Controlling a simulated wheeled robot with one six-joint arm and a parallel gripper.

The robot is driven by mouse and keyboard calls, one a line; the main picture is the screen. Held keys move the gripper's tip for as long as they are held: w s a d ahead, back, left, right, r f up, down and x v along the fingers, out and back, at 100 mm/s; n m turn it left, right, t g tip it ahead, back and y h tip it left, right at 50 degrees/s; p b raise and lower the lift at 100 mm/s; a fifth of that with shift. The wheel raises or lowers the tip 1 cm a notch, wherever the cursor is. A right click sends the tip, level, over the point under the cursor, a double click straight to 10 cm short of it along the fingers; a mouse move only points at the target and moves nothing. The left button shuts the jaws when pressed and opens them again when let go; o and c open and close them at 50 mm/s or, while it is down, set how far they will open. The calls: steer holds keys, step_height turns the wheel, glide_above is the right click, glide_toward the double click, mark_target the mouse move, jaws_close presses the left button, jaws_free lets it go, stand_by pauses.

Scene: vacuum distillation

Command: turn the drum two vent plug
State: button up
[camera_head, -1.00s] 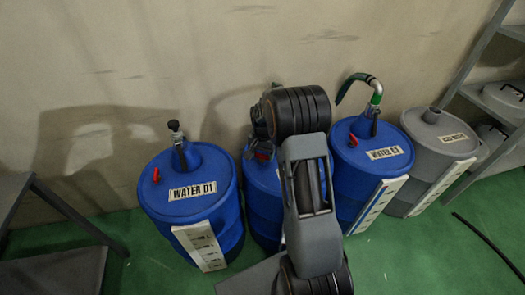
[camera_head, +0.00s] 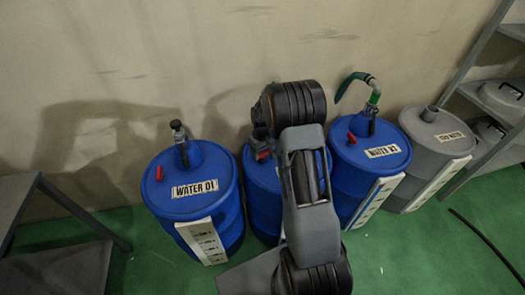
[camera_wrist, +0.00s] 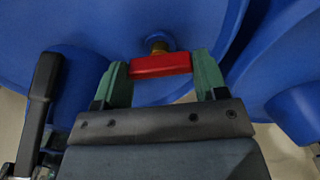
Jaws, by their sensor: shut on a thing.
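In the wrist view the red vent plug handle (camera_wrist: 160,65) lies crosswise, with a brass-coloured stem behind it going into the blue drum (camera_wrist: 115,25). My gripper (camera_wrist: 163,72) has its two green fingers at the two ends of the red handle and is shut on it. In the head view the middle blue drum (camera_head: 263,205) stands between the drums marked WATER D1 and, less clearly, WATER D3. My arm covers much of this drum, and its label is hidden.
WATER D1 (camera_head: 208,210) stands to the left, the third blue drum (camera_head: 345,180) and a grey drum (camera_head: 425,150) to the right. In the wrist view a black lever (camera_wrist: 45,80) is close to my gripper's left. A shelf (camera_head: 480,110) stands at far right.

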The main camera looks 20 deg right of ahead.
mark_target(263, 153)
steer(key=shift+n, duration=0.9)
steer(key=o, duration=0.9)
steer(key=shift+o, duration=0.2)
steer(key=shift+r, duration=0.1)
step_height(263, 153, up, 14)
steer(key=p, duration=0.2)
steer(key=shift+p, duration=0.35)
steer(key=shift+f, duration=0.2)
